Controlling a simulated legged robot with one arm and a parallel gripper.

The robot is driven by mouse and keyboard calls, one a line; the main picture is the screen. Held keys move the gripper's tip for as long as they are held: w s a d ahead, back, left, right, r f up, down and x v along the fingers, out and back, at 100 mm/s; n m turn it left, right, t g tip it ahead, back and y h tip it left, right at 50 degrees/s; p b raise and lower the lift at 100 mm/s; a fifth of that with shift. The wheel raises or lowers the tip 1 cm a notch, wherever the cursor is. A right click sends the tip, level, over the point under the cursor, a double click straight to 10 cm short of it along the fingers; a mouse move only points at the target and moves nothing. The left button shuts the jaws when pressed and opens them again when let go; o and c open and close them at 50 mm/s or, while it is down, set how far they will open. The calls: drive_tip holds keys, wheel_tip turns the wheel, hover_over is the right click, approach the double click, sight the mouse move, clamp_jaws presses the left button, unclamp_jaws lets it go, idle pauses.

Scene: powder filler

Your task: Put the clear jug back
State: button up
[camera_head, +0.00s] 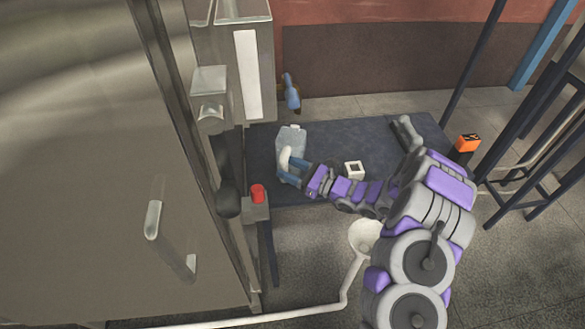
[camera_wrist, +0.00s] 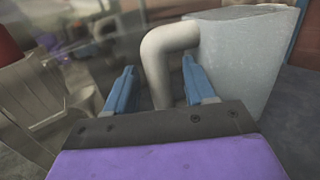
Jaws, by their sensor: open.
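The clear jug (camera_head: 291,138) stands upright on the dark table, close beside the steel machine. In the wrist view the jug (camera_wrist: 245,65) fills the upper right, and its thick pale handle (camera_wrist: 168,48) curves out to the left and down. My gripper (camera_head: 287,173) is at the near side of the jug by the handle. In the wrist view my gripper (camera_wrist: 158,75) has its two blue fingers apart, with the handle's lower part showing between them. The fingers do not appear closed on it. The handle's lower end is hidden behind my gripper.
The tall steel machine (camera_head: 90,170) borders the table on the left, with a red button (camera_head: 258,193) in front. A white square piece (camera_head: 354,170) and a grey object (camera_head: 407,133) are on the dark table (camera_head: 345,137). A blue object (camera_head: 291,92) is behind the jug.

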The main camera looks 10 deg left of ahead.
drive_tip(key=w+r+p+v, duration=0.1)
drive_tip(key=p+v, duration=0.1)
drive_tip(key=v, duration=1)
drive_tip(key=s+a+r+n+g+h, duration=0.2)
drive_tip(key=s+a+r+n+g, duration=0.2)
drive_tip(key=s+r+n+g, duration=0.4)
drive_tip(key=s+a+r+n+g+h, duration=0.2)
drive_tip(key=s+a+r+n+g, duration=0.15)
drive_tip(key=s+r+n, duration=0.55)
drive_tip(key=s+d+n+t+h, duration=0.3)
drive_tip(key=s+d+h, duration=1)
drive_tip(key=s+d, duration=0.6)
drive_tip(key=s+r+n, duration=0.1)
drive_tip(key=s, duration=0.1)
drive_tip(key=shift+s+d+n+h, duration=0.3)
drive_tip(key=shift+s+d+n, duration=0.1)
